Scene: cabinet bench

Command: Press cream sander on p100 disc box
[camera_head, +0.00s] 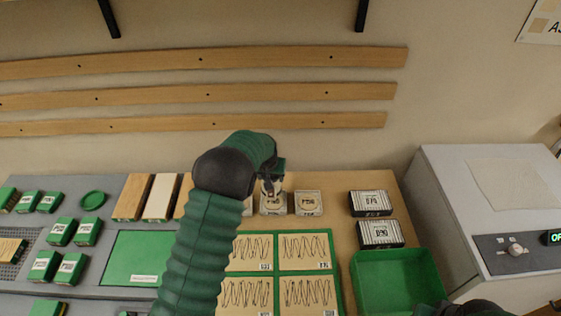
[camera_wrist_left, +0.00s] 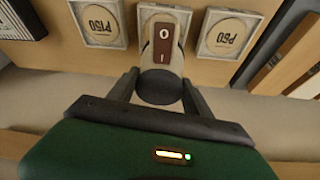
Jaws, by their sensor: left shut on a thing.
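The cream sander (camera_wrist_left: 178,50) has a brown switch plate marked O and I and a dark round end. My left gripper (camera_wrist_left: 160,90) is shut on that dark end, one finger on each side. In the head view the sander (camera_head: 273,185) is mostly hidden by my left wrist. It stands over the P100 disc box (camera_head: 273,205), the middle of the pale disc boxes. In the wrist view the sander covers most of this box, and I cannot tell if they touch. Only a dark part of my right arm shows at the lower right; its jaws are not clear.
The P150 box (camera_head: 309,203) and the P60 box (camera_wrist_left: 230,36) stand close on either side. Black-and-white boxes (camera_head: 371,203) and a green bin (camera_head: 395,282) are to the right. The wall is behind.

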